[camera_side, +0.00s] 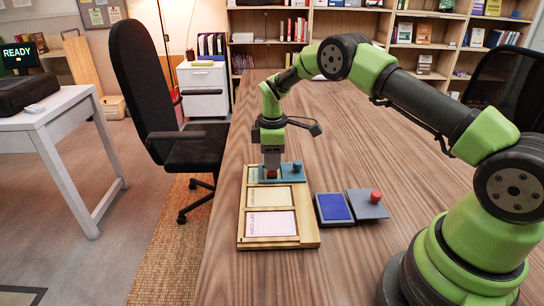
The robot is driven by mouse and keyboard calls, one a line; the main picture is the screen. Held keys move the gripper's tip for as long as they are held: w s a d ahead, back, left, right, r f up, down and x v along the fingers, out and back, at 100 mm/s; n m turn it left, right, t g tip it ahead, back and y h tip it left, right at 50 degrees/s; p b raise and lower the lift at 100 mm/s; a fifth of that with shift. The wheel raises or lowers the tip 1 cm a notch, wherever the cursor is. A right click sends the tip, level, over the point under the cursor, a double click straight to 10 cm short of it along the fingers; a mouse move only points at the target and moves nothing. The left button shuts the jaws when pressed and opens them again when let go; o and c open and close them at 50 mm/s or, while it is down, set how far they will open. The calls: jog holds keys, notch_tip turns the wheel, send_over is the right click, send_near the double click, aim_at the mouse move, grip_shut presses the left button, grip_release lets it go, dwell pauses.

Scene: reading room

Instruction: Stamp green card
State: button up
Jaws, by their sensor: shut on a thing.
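A wooden tray (308,238) on the table has a row of compartments. A pink card (271,224) with lettering lies in the front one and a pale yellow-green card (266,199) in the middle one. At the back end is a teal flat piece (284,178) with a dark blue knob (297,165); what lies under it is hidden. My gripper (271,170) points down over this back end, shut on a small dark red stamp (271,174). I cannot tell whether the stamp touches anything below.
A blue ink pad (334,207) sits right of the tray, beside a grey plate (368,204) with a red knob (376,196). The wooden table (225,252) is clear behind the tray. A black chair (145,90) stands left of it.

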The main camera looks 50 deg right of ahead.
jog(key=shift+f, duration=0.1)
dwell(0.3)
jog(key=shift+r, duration=3.55)
